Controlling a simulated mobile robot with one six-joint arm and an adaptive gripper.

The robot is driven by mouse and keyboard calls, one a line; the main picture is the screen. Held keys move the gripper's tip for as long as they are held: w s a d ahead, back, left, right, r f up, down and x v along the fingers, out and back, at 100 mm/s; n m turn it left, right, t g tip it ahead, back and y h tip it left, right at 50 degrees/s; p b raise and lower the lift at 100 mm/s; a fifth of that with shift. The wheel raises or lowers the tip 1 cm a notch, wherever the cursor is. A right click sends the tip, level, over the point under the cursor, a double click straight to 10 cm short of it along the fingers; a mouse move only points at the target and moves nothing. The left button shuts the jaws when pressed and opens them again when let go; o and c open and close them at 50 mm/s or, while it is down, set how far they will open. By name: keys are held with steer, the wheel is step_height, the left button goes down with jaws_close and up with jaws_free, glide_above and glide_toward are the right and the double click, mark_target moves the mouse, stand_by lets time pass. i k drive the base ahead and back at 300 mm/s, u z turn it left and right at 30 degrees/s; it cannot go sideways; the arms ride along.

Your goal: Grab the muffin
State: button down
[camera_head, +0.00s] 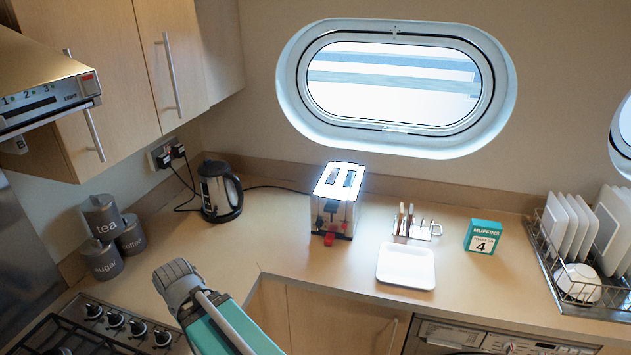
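A teal and white box labelled "MUFFINS" with a large 4 (482,237) stands upright on the counter, right of centre. No loose muffin shows, and the box's contents are hidden. Part of my own arm, teal with a grey joint, rises at the lower left of centre, well away from the box. My gripper's fingers do not show in this view.
A toast rack (416,228) and a white square plate (405,266) are left of the box. A shiny toaster (336,203) stands further left, then a kettle (219,192). A dish rack (575,275) is at the right. Counter around the box is mostly clear.

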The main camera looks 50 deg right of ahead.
mark_target(333, 175)
steer(key=u, duration=0.15)
steer(key=k, duration=1.3)
steer(key=z, duration=1.25)
steer(key=i, duration=0.7)
